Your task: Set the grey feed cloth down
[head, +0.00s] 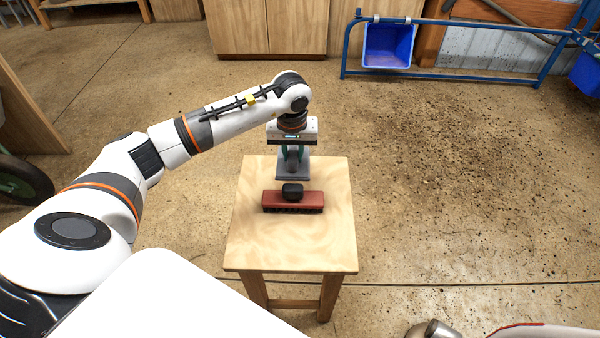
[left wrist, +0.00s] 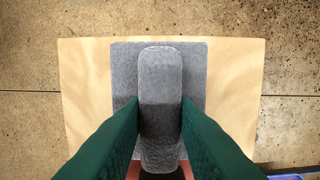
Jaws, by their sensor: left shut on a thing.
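The grey feed cloth (head: 292,174) is a flat grey square with a raised, rounded grey ridge in its middle. It is at the far end of the small wooden table (head: 290,245). My left gripper (head: 293,158) points down and is shut on the ridge. In the left wrist view, the green fingers of the gripper (left wrist: 160,122) flank the ridge of the cloth (left wrist: 160,75). The cloth looks level and lies over the tabletop in view; I cannot tell whether it touches the wood.
A red brush (head: 293,202) with a black knob lies on the table just nearer than the cloth. The near half of the tabletop is clear. A blue bucket (head: 388,46) hangs on a blue rail at the back. Wooden cabinets (head: 268,27) stand behind.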

